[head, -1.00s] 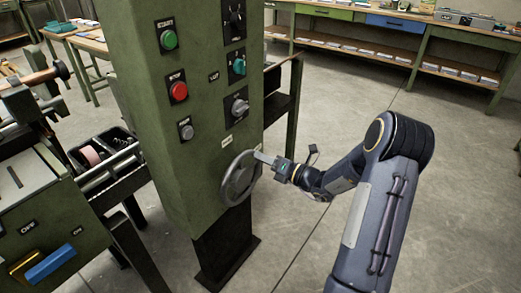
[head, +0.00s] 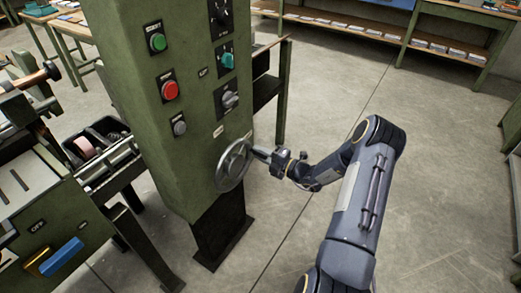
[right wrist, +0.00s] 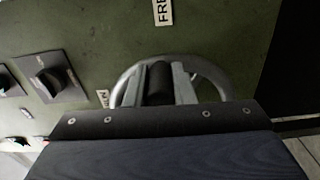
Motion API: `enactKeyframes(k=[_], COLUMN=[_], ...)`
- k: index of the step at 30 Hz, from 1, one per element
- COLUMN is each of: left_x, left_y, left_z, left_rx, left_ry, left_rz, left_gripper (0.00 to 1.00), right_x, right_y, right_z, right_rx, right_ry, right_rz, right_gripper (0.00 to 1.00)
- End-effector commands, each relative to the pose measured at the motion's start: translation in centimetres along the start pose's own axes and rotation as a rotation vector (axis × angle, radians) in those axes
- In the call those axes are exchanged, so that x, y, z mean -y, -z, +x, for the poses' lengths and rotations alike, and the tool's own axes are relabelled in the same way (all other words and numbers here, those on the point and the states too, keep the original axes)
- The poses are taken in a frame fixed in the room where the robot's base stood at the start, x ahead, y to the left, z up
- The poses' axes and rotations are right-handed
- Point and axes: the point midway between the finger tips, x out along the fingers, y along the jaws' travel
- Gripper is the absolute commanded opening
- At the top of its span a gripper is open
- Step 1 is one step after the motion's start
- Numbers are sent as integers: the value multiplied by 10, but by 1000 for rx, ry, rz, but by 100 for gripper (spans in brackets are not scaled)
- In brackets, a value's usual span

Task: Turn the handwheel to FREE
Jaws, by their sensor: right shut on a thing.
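The grey metal handwheel (head: 225,172) is mounted low on the front of the green control column (head: 190,130). It also shows in the right wrist view (right wrist: 213,72), with a dark cylindrical handle (right wrist: 159,82) in front of its rim. My right gripper (head: 258,153) is at the wheel's right side. In the right wrist view its two fingers stand on either side of the dark handle, shut on it. A white label (right wrist: 162,11) reading "FRE", cut off by the frame edge, is on the panel above the wheel. My left gripper is not seen.
Green (head: 157,42) and red (head: 169,89) push buttons and several rotary knobs (head: 229,99) sit above the wheel. A machine bench (head: 35,200) stands close on the left. Open concrete floor lies to the right.

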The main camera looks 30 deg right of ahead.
Motion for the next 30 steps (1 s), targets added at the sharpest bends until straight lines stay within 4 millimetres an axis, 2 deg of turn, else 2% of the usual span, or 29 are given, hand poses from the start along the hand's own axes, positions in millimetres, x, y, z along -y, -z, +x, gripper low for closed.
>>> enactKeyframes(k=[6, 22, 23, 27, 30], left_x=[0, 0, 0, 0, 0], left_y=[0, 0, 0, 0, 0], left_z=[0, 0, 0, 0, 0], left_rx=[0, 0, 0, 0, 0], left_ry=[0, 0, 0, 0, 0], left_rz=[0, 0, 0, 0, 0], left_gripper=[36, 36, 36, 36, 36], right_x=[9, 11, 11, 11, 10], right_y=[1, 2, 2, 1, 1], right_z=[-1, -1, -1, -1, -1], right_rx=[1, -1, -1, -1, 0], right_ry=[6, 7, 7, 6, 5], right_rz=[-1, -3, -3, -3, -4], right_gripper=[0, 0, 26, 44, 44])
